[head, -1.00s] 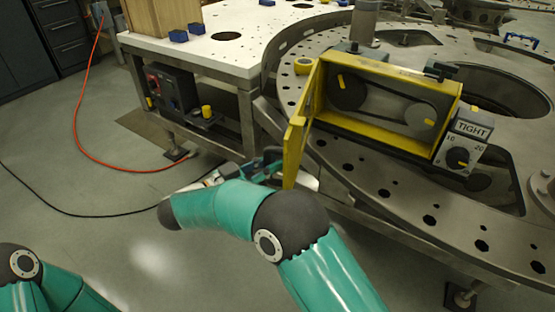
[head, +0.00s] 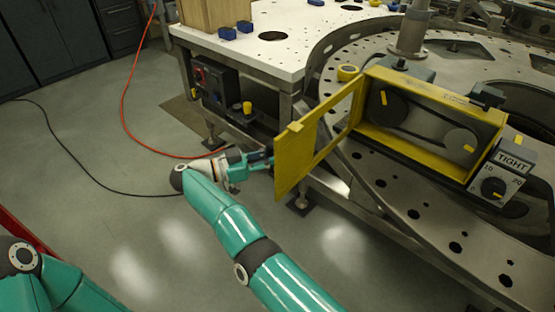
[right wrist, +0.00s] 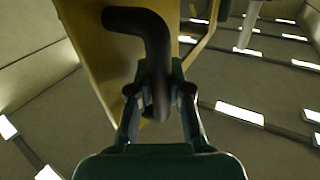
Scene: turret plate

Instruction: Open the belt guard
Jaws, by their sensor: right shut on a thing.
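The belt guard (head: 297,160) is a yellow hinged door, swung out to the left from the yellow housing (head: 487,114). In the right wrist view my right gripper (right wrist: 160,98) is shut on a black bent handle (right wrist: 148,30) fixed to the yellow guard (right wrist: 92,38). My left arm shows at the bottom left, but its gripper is out of view.
The housing stands on a round metal plate with holes (head: 431,222). A dial box marked TIGHT (head: 497,180) sits at its right. A white table (head: 262,58) with blue blocks is at the back left. A red hose (head: 124,100) and black cable cross the floor. Open floor lies left of the guard.

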